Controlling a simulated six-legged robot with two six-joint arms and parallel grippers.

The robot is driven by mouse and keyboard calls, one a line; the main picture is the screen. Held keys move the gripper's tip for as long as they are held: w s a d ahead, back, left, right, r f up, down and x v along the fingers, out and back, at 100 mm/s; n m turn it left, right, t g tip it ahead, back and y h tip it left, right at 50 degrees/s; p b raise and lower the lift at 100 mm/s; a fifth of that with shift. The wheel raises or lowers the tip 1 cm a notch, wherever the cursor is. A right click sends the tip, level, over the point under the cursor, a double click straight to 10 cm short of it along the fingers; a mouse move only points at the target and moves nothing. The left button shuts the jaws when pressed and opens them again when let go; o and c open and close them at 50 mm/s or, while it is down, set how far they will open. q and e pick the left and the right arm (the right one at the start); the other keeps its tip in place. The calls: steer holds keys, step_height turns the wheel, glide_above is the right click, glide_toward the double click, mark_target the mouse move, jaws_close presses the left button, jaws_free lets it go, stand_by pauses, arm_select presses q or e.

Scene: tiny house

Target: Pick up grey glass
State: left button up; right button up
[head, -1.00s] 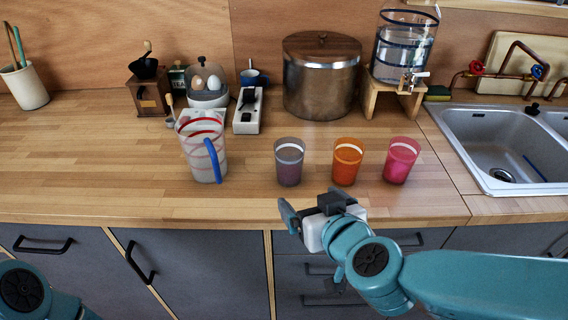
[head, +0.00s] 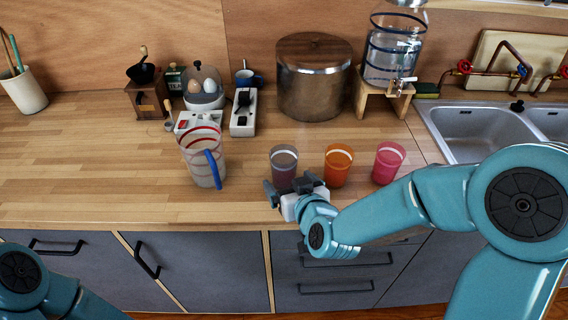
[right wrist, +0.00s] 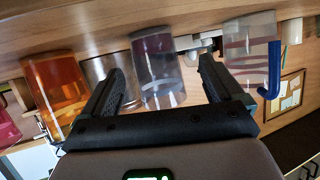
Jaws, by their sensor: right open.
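The grey glass (head: 284,166) stands upright on the wooden counter, left of the orange glass (head: 337,166). My right gripper (head: 287,187) is open at the counter's front edge, just in front of the grey glass, and hides its lower part in the head view. In the right wrist view the grey glass (right wrist: 157,68) appears between the two open fingers (right wrist: 165,92), ahead of the palm. I cannot tell whether either finger touches it. My left arm shows at the lower left of the head view, but its gripper is out of view.
A pink glass (head: 388,162) stands right of the orange one. A pitcher with a blue handle (head: 201,158) stands to the left. A metal pot (head: 313,88), a water dispenser (head: 394,50) and a sink (head: 478,135) are farther back.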

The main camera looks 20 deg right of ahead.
mark_target(288, 177)
steer(key=x, duration=0.4)
steer(key=p+x, duration=0.1)
steer(key=x, duration=0.1)
steer(key=shift+w+d, duration=0.1)
steer(key=shift+d, duration=0.2)
steer(key=shift+r, duration=0.1)
steer(key=shift+c, duration=0.9)
steer(key=c, duration=1)
